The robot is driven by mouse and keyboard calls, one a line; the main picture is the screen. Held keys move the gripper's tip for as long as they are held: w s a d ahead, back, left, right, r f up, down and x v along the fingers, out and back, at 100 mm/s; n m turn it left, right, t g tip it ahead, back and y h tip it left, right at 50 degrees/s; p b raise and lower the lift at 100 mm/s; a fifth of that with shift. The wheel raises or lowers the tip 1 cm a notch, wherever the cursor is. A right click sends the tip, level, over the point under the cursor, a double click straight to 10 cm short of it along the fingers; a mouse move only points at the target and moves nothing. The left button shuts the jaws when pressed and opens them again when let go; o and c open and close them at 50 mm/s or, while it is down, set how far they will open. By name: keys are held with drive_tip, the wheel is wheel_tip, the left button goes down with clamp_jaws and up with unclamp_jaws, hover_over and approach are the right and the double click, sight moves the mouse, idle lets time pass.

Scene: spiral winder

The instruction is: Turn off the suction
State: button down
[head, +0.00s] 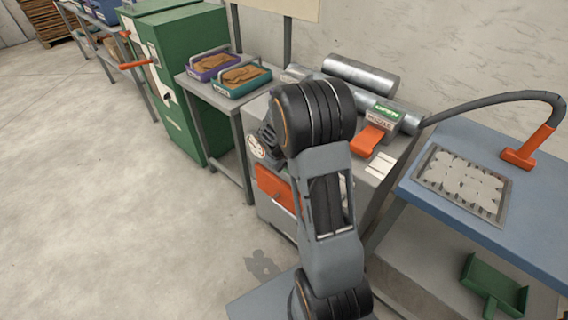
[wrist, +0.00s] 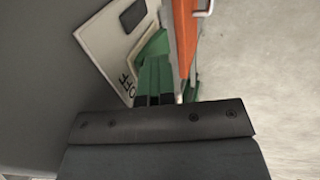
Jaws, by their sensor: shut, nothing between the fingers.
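In the wrist view a tilted white plate (wrist: 108,38) bears the letters OFF near its lower end and a dark slot higher up. A green part (wrist: 153,62) lies across the plate's right side; I cannot tell whether it is a switch lever or part of my fingers. My gripper (wrist: 153,98) is shut and empty, its dark fingers close to the plate and the OFF letters. Contact cannot be made out. In the head view my arm hides the gripper and most of the grey machine's (head: 258,112) front; a round white label (head: 256,148) shows beside it.
An orange panel (wrist: 185,40) with a metal handle is just right of the fingers; it also shows in the head view (head: 275,187). A blue table (head: 455,150) with a hose and orange nozzle (head: 527,150) stands right. Green cabinets (head: 185,75) stand left. Floor at left is clear.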

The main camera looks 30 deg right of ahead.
drive_tip(key=shift+r+p, duration=0.4)
drive_tip(key=shift+r, duration=0.3)
drive_tip(key=shift+a, duration=0.1)
drive_tip(key=a+p+v, duration=0.1)
drive_tip(key=v, duration=1)
drive_tip(key=shift+s+a, duration=0.35)
drive_tip(key=shift+a, duration=0.05)
